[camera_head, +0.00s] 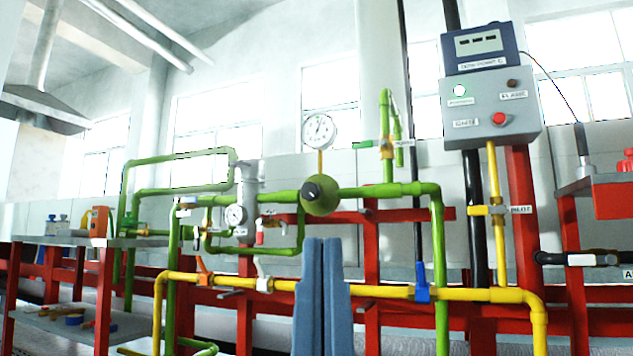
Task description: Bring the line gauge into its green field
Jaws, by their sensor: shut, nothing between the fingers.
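A round white dial gauge (320,130) stands on a short yellow stem above a green regulator body with a black knob (312,190) on its front. Its needle and any green field are too small to read. A smaller gauge (235,215) sits lower left among the green pipes. I cannot tell from labels which is the line gauge. My gripper (323,242) points up at the bottom centre, its two blue-grey fingers shut and empty. In the picture, its tips are just below the green regulator; the depth gap is unclear.
A yellow pipe (380,290) runs across low, with a blue-handled valve (422,285) and an orange handle (204,268). A grey control box (490,95) with a red button hangs upper right. Red posts stand behind. A shelf (75,240) with small items is at left.

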